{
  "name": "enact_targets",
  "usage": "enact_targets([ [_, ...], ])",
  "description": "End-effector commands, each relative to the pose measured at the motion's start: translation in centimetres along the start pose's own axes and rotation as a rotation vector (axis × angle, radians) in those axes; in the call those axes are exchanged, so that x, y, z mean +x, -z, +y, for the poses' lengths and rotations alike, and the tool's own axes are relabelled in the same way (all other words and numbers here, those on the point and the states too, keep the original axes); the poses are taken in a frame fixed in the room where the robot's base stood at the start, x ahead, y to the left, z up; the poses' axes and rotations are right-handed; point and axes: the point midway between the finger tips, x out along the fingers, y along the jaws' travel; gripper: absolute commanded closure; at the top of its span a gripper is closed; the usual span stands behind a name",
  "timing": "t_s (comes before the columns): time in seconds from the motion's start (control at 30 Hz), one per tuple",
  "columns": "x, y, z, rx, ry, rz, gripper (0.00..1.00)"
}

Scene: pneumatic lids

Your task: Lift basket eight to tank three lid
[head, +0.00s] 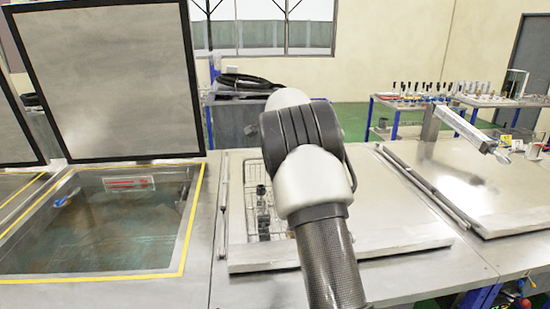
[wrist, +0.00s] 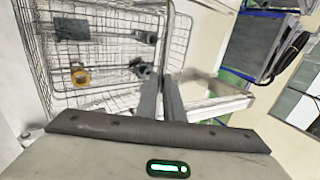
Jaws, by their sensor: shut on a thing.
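A wire basket (head: 252,208) shows in the head view, partly hidden behind my arm, over the middle closed lid (head: 385,220). In the wrist view the basket (wrist: 100,18) fills the upper left, with several dark metal parts and a yellowish ring inside. My gripper (wrist: 165,85) is shut on the basket near its side; the exact grip point is hard to make out. In the head view my arm hides the gripper. I cannot tell whether the basket touches the lid. No tank or basket numbers are readable.
An open tank (head: 95,225) with liquid and a raised lid (head: 110,80) is at left. Another closed lid (head: 480,185) lies at right, with a metal arm above its far edge. Workbenches with tools (head: 440,98) stand behind.

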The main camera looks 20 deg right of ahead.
Motion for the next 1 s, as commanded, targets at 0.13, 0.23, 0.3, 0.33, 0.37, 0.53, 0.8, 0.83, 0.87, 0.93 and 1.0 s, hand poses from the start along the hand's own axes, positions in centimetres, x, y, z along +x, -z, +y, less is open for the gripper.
enact_targets([
  [0.13, -0.30, 0.02, -0.43, 0.000, 0.012, 0.000, 1.00],
  [0.23, -0.17, 0.02, -0.34, 0.000, 0.011, 0.000, 1.00],
  [0.3, -0.07, 0.02, -0.27, 0.000, 0.011, 0.000, 1.00],
  [0.33, -0.02, 0.02, -0.23, 0.000, 0.011, 0.000, 1.00],
  [0.37, 0.01, 0.02, -0.21, 0.000, 0.011, 0.000, 1.00],
  [0.53, 0.24, 0.01, -0.05, 0.000, 0.011, 0.000, 1.00],
  [0.8, 0.49, 0.01, 0.13, 0.000, 0.012, 0.000, 1.00],
  [0.83, 0.48, 0.01, 0.12, 0.000, 0.012, 0.000, 1.00],
  [0.87, 0.49, 0.01, 0.12, 0.000, 0.011, 0.000, 1.00],
  [0.93, 0.49, 0.01, 0.13, 0.000, 0.011, 0.000, 1.00],
  [1.0, 0.48, 0.01, 0.12, 0.000, 0.011, 0.000, 0.88],
])
